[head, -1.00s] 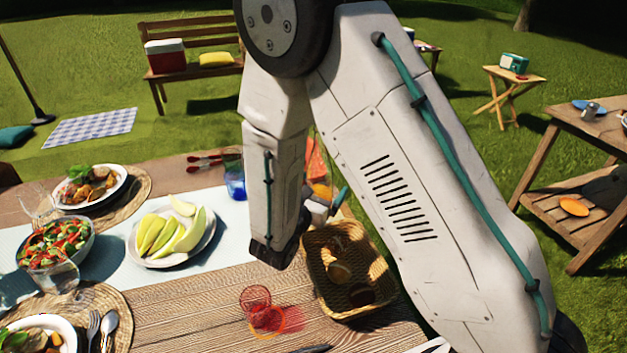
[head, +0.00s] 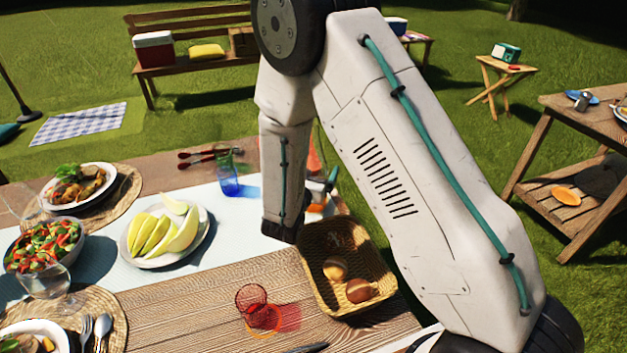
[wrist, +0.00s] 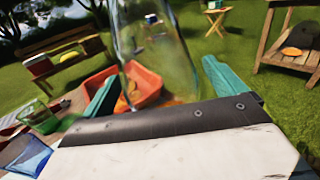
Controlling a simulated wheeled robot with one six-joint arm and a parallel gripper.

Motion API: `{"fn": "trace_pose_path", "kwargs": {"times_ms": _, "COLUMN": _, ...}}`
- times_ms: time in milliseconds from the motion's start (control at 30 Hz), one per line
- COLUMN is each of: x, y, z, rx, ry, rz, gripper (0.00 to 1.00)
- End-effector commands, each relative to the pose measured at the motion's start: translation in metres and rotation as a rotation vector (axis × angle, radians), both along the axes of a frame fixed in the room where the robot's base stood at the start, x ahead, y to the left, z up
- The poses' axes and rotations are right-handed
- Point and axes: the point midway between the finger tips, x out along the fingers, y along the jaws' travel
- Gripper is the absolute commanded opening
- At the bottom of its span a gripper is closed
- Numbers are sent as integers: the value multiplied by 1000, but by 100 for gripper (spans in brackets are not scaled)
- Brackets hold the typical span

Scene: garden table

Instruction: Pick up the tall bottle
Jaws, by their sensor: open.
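The tall bottle (wrist: 158,45) is clear glass and stands large in the wrist view, its top cut off by the frame edge and its lower part hidden behind my gripper's body. My gripper (wrist: 160,86) is open, with one teal finger on each side of the bottle in the picture. I cannot tell whether either finger touches the glass or how deep the bottle sits between them. In the head view my arm covers most of this spot; only a teal finger (head: 332,180) shows, and I cannot make out the bottle there.
An orange tray (wrist: 97,82) lies behind the bottle. A wicker basket (head: 318,292) with bread rolls stands near my arm. A red glass (head: 251,298), a blue glass (head: 228,182) and a plate of melon (head: 140,258) are to the left. Bare wood lies in front.

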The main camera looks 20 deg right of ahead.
Motion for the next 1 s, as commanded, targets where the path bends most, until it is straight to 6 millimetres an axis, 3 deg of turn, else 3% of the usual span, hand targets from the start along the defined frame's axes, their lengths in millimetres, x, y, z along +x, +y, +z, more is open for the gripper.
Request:
{"fn": "trace_pose_path", "kwargs": {"times_ms": 67, "x": 0, "y": 0, "z": 0, "rx": 0, "ry": 0, "rz": -1, "gripper": 96}}
{"fn": "trace_pose_path", "kwargs": {"times_ms": 333, "x": 0, "y": 0, "z": 0, "rx": 0, "ry": 0, "rz": -1, "gripper": 22}}
{"fn": "trace_pose_path", "kwargs": {"times_ms": 733, "x": 0, "y": 0, "z": 5, "rx": 0, "ry": -4, "rz": -1, "gripper": 22}}
{"fn": "trace_pose_path", "kwargs": {"times_ms": 1000, "x": 0, "y": 0, "z": 21, "rx": 1, "ry": -6, "rz": -1, "gripper": 22}}
